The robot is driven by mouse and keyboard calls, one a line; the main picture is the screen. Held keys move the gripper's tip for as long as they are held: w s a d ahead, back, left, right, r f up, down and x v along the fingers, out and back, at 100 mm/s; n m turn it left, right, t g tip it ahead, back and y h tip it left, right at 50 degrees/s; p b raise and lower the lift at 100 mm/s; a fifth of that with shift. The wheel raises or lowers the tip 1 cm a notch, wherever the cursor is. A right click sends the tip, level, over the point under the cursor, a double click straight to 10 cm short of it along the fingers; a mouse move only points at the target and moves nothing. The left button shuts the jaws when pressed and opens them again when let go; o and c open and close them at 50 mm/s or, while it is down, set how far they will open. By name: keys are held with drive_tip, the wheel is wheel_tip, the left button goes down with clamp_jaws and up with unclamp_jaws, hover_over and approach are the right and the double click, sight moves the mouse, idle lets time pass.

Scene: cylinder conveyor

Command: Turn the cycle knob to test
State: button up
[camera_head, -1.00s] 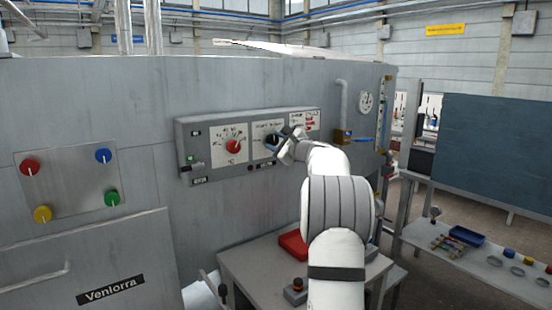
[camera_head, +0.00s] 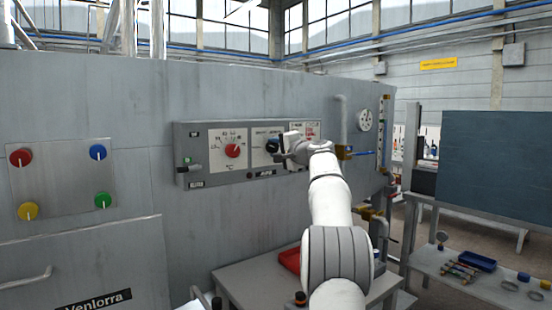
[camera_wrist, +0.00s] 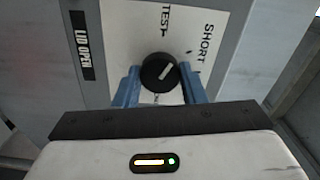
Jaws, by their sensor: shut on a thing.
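The cycle knob is a round black knob (camera_wrist: 160,73) with a white pointer line, on a pale label plate (camera_wrist: 180,35). In the wrist view the pointer slants up and right, between the words TEST and SHORT. My gripper (camera_wrist: 160,88) has one blue finger on each side of the knob and is shut on it. In the head view the knob (camera_head: 272,145) is partly hidden by my gripper (camera_head: 281,152), on the grey control panel (camera_head: 212,181). The lower part of the dial's lettering is hidden by my gripper.
A red knob (camera_head: 232,150) on its own dial sits left of the cycle knob. A lever (camera_head: 184,169) is at the panel's left end. A LID OPEN label (camera_wrist: 82,45) is beside the dial. A table with a red tray (camera_head: 290,260) stands below.

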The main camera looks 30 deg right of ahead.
drive_tip(key=n+b, duration=0.2)
drive_tip(key=n, duration=0.3)
drive_tip(key=shift+f+b, duration=0.15)
drive_tip(key=shift+b, duration=0.25)
drive_tip(key=shift+n, duration=0.4)
drive_tip(key=o, duration=1)
drive_tip(key=s+b, duration=0.3)
drive_tip(key=s, duration=0.4)
drive_tip(key=shift+s+d, duration=0.3)
drive_tip(key=shift+s, duration=0.05)
